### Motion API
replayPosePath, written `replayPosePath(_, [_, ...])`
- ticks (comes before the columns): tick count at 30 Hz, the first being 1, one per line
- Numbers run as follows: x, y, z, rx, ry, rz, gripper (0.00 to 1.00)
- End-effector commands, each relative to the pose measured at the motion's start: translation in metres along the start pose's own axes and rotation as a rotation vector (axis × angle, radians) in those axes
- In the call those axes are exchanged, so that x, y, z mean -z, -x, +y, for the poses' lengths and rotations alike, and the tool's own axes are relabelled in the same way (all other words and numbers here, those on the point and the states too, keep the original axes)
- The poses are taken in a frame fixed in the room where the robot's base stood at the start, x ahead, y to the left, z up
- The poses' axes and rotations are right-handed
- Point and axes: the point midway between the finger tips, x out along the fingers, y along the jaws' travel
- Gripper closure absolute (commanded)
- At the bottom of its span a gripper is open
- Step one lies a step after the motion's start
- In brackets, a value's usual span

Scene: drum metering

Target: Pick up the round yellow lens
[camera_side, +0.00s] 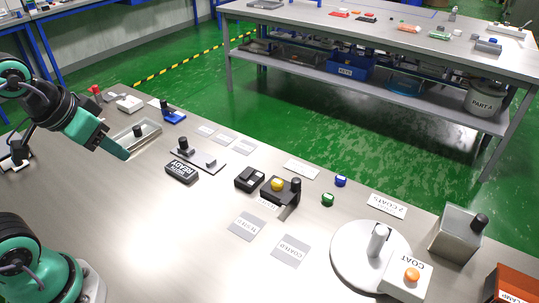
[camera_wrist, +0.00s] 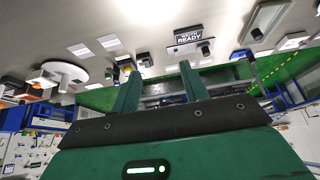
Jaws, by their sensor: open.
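The round yellow lens (camera_side: 278,184) sits on a small black holder (camera_side: 290,191) near the middle of the bench in the side view. My gripper (camera_side: 122,153) is at the far left of the side view, raised above the bench and well apart from the lens. Its two green fingers stand apart with nothing between them in the wrist view (camera_wrist: 158,78).
Blue (camera_side: 341,181) and green (camera_side: 327,199) pieces lie right of the lens. A white turntable (camera_side: 350,260) stands at front right. The front left bench is clear.

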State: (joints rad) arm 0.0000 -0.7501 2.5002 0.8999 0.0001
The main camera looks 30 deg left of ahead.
Motion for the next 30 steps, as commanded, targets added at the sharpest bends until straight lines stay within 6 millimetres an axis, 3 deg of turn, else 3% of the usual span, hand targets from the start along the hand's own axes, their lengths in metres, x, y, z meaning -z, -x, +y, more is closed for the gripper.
replayPosePath(21, [0.001, 0.000, 0.000, -0.001, 0.001, -0.002, 0.59])
replayPosePath(30, [0.025, -0.003, 0.006, -0.011, 0.021, -0.040, 0.59])
